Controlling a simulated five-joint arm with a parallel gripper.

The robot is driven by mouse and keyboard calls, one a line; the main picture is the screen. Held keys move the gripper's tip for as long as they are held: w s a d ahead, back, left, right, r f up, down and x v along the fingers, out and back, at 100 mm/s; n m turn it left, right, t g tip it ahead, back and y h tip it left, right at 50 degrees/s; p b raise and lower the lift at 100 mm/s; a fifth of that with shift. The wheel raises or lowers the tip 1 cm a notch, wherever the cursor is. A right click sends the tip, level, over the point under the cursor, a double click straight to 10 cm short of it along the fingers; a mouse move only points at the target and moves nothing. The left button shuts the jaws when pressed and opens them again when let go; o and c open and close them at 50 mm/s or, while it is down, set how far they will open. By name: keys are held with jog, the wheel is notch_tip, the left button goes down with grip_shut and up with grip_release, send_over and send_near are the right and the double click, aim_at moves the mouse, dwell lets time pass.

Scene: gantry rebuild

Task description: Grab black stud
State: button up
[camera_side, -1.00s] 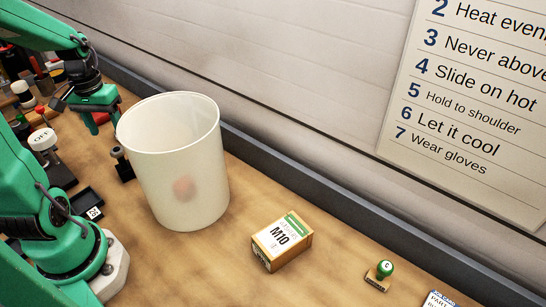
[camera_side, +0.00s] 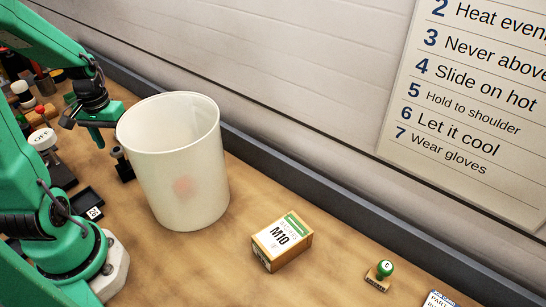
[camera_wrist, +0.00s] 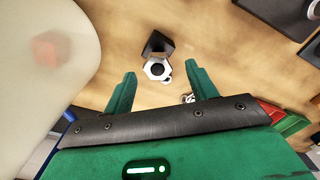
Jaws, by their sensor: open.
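A small black piece with a pale, dark-centred hexagonal end, apparently the black stud (camera_wrist: 157,45), shows in the wrist view just beyond my fingertips. In the side view the black stud (camera_side: 123,166) appears as a dark upright piece with a greyish top, close to the left side of the white bucket. My gripper (camera_wrist: 162,82) is open and empty, its two green fingers on either side of the line to the piece, not touching it. In the side view my gripper (camera_side: 92,132) hangs above and left of it, near the bucket rim.
The tall white bucket (camera_side: 178,180) stands close beside the piece, with a reddish shape showing through its wall. Clutter fills the left. A dark rail (camera_side: 300,185) runs along the wall.

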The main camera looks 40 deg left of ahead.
aim_at(116, 149)
jog(key=shift+d+f, duration=0.15)
jog(key=shift+f, duration=2.35)
jog(key=shift+c, duration=0.3)
grip_shut()
